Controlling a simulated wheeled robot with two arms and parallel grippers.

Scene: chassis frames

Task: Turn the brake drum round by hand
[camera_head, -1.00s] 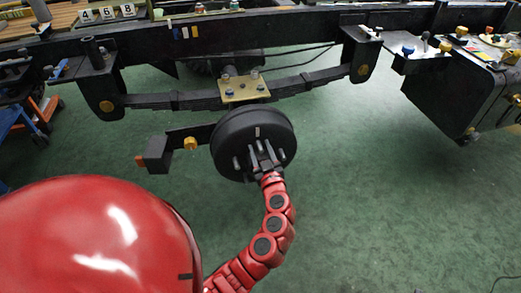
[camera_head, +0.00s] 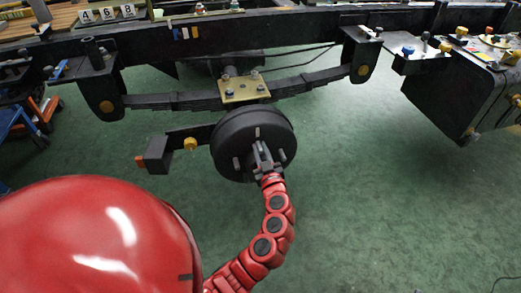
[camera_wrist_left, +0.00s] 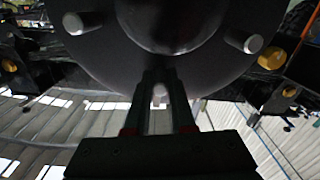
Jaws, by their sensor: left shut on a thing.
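The brake drum (camera_head: 228,137) is a round black drum with several pale studs on its face, mounted under the leaf spring in the head view. My left gripper (camera_head: 263,153) reaches it from below, its two grey fingers at the lower part of the drum face. In the left wrist view, the fingers are shut on a pale wheel stud (camera_wrist_left: 160,91) at the bottom of the drum (camera_wrist_left: 108,62). Two other studs, a left stud (camera_wrist_left: 76,23) and a right stud (camera_wrist_left: 245,42), stand free. My right gripper is not in view.
A black chassis rail (camera_head: 290,24) runs across above the drum, with a leaf spring (camera_head: 190,100) below it. A black bracket with a block (camera_head: 158,155) sticks out left of the drum. A dark box (camera_head: 455,95) hangs at the right. The green floor (camera_head: 390,210) is clear.

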